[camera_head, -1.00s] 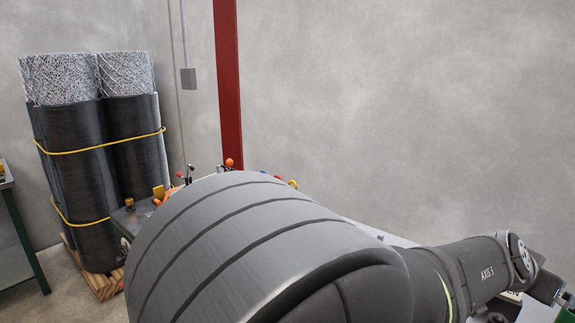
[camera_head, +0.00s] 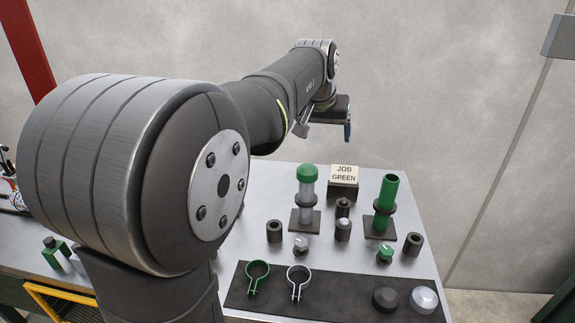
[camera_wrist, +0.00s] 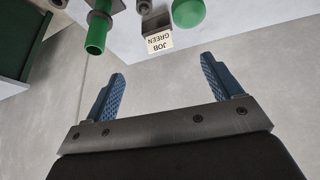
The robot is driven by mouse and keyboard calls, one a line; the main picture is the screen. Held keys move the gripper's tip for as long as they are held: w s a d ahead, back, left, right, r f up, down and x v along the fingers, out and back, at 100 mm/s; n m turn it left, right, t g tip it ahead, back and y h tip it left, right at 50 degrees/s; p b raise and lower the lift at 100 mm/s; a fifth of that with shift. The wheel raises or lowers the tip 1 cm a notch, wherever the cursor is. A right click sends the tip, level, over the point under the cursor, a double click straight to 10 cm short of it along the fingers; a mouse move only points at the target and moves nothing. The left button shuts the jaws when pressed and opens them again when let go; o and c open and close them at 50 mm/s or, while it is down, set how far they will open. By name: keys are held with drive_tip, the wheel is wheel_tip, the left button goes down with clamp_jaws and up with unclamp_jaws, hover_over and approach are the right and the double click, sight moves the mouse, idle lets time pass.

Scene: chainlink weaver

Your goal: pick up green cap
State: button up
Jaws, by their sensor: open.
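A green domed cap (camera_head: 306,172) sits on top of an upright grey tube (camera_head: 306,190) in a dark stand on the table. The cap also shows at the top edge of the wrist view (camera_wrist: 188,13). My gripper (camera_head: 347,130) is above and behind the table's back part, to the right of the cap and higher in the head view. In the wrist view, its two blue ridged fingers (camera_wrist: 163,72) are wide apart with nothing between them. The cap lies beyond the fingertips, clear of them.
A "JOB GREEN" sign (camera_head: 344,176) stands right of the cap. An open green tube (camera_head: 388,196) stands further right. Dark cylinders, small green and white pieces, and a dark mat (camera_head: 330,297) with two ring clamps and two round caps fill the front. A wall is behind.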

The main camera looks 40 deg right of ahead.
drive_tip(key=w+a+r+n+y, duration=0.1)
drive_tip(key=w+a, duration=0.1)
approach(307, 167)
drive_tip(key=shift+n+t+y, duration=0.3)
drive_tip(key=d+f, duration=0.2)
drive_tip(key=f, duration=0.1)
drive_tip(key=d+f, duration=0.1)
drive_tip(key=shift+w+f, duration=0.15)
drive_tip(key=shift+w, duration=0.25)
drive_tip(key=shift+a+x, duration=0.15)
drive_tip(key=shift+x, duration=0.75)
drive_tip(key=shift+a+x, duration=0.15)
drive_tip(key=shift+x, duration=0.8)
drive_tip(key=shift+a+x, duration=0.2)
drive_tip(key=shift+x, duration=0.7)
drive_tip(key=shift+f, duration=0.1)
drive_tip(key=c, duration=1.1)
